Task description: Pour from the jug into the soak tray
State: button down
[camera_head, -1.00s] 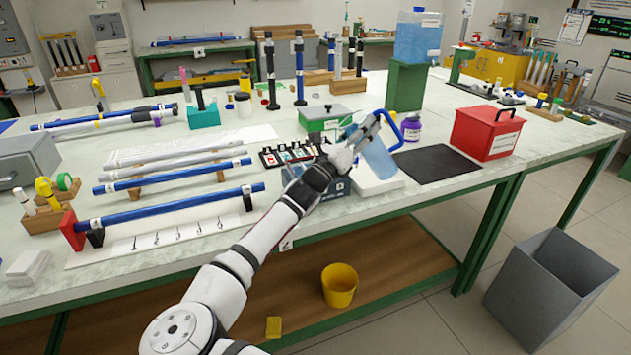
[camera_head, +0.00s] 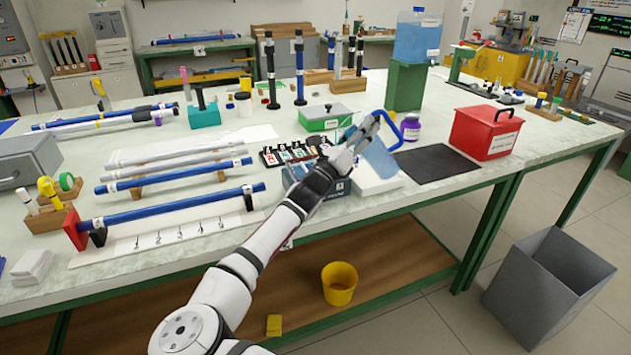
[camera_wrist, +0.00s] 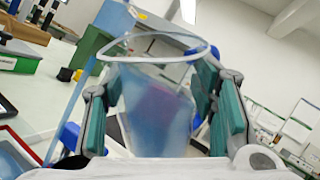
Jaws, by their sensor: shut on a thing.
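My gripper (camera_head: 353,148) is shut on the clear blue jug (camera_head: 380,158) and holds it in the air near the table's front edge. The jug is tilted, with its blue handle loop on the right. In the wrist view the jug (camera_wrist: 158,112) sits between the two teal finger pads, its round rim showing. A blue tray with a white label, seemingly the soak tray (camera_head: 343,190), is on the table below my gripper, partly hidden by my arm. No stream of liquid can be made out.
A dark mat (camera_head: 437,165) and a red box (camera_head: 486,132) are to the right. A rack of small cards (camera_head: 285,155) and a green box (camera_head: 324,118) are behind. Blue rods (camera_head: 170,208) lie to the left.

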jog(key=shift+f+n+t+p, duration=0.3)
jog(key=shift+n+t+p, duration=0.6)
jog(key=shift+n+p, duration=0.45)
dwell(1.7)
jog(key=shift+a+f+n+t+y+p, duration=0.1)
jog(key=shift+f+n+t+y+p, duration=0.4)
jog(key=shift+n, duration=0.35)
jog(key=shift+a+f+n+t+y+p, duration=0.1)
jog(key=shift+f+n+t+y+p, duration=0.15)
jog(key=shift+n+t+y+p, duration=0.35)
dwell(2.2)
jog(key=shift+n+t, duration=0.4)
jog(key=shift+n, duration=0.4)
dwell(0.6)
